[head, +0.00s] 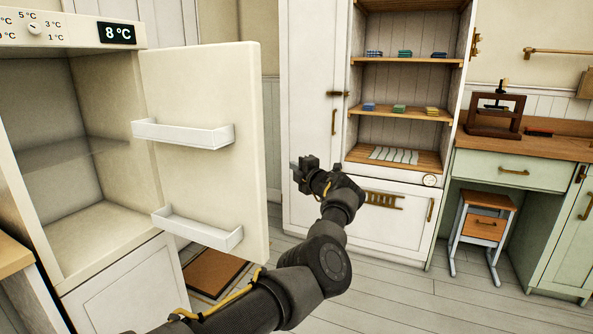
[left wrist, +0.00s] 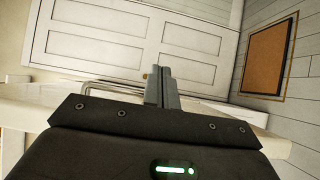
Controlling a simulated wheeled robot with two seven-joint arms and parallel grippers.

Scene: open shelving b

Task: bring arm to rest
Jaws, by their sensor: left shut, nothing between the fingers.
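My left arm reaches forward across the middle of the head view. My left gripper (head: 299,172) is at its far end, in front of the white cabinet (head: 311,120) and to the right of the open fridge door. It is shut and empty. In the left wrist view the two fingers (left wrist: 161,85) are together, with nothing between them. Behind them is a white panelled door (left wrist: 100,42). My right gripper does not show in either view.
The open fridge door (head: 205,90) with two white racks stands left of my arm. The fridge (head: 35,130) looks empty. Open shelves (head: 405,61) hold small folded cloths. A green desk (head: 510,172) and stool (head: 486,205) stand right. The floor (head: 390,300) right of my arm is clear.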

